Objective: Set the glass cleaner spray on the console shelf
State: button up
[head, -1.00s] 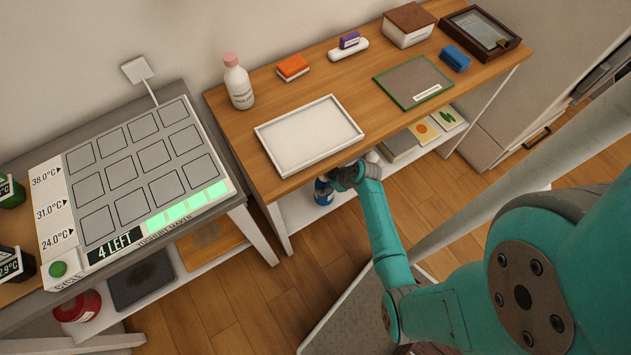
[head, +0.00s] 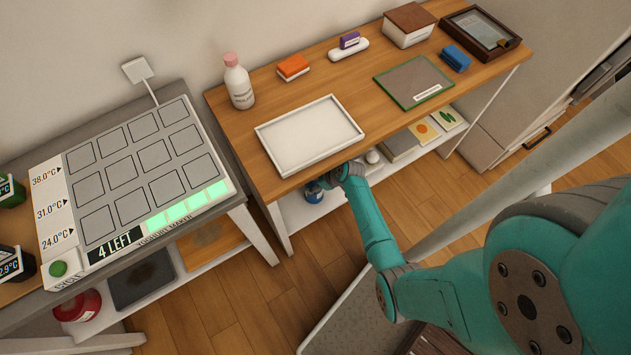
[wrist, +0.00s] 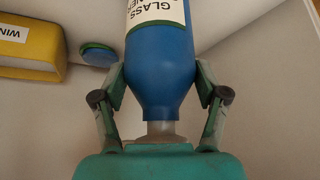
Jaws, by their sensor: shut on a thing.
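The glass cleaner spray (wrist: 160,60) is a blue bottle with a white label. In the wrist view my gripper (wrist: 162,88) is shut on it, one finger on each side near its narrowing end. In the head view my gripper (head: 328,180) reaches under the front edge of the wooden console top, and a blue piece of the bottle (head: 314,193) shows beside it. The white lower console shelf (head: 297,213) lies below. The tabletop hides much of the shelf, and I cannot tell whether the bottle touches it.
A yellow box (wrist: 30,48) and a small blue-green round object (wrist: 98,54) lie beyond the bottle, to the left. A white tray (head: 262,132) sits above on the console top.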

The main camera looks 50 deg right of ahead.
jog(key=o, duration=1.8)
jog(key=v, duration=1.2)
jog(key=s+a+r+m+t+h, duration=0.2)
jog(key=s+a+r+h, duration=0.15)
jog(key=s+a, duration=0.95)
jog(key=s+a+r+t, duration=0.2)
jog(key=s+a+r, duration=0.1)
jog(key=r, duration=0.6)
jog(key=s+a+r+t+y, duration=0.1)
jog(key=s+a+r+t, duration=0.1)
jog(key=s+r, duration=0.3)
jog(key=s+a+r+t+y, duration=0.1)
jog(key=s+a+r+t, duration=0.1)
jog(key=r, duration=1.1)
jog(key=shift+s+a+r+m+t, duration=0.2)
jog(key=shift+s+a, duration=0.2)
jog(key=shift+s, duration=0.15)
jog(key=shift+s+a+r+m+t, duration=0.1)
jog(key=shift+s+a+r, duration=0.05)
jog(key=shift+s+a, duration=0.35)
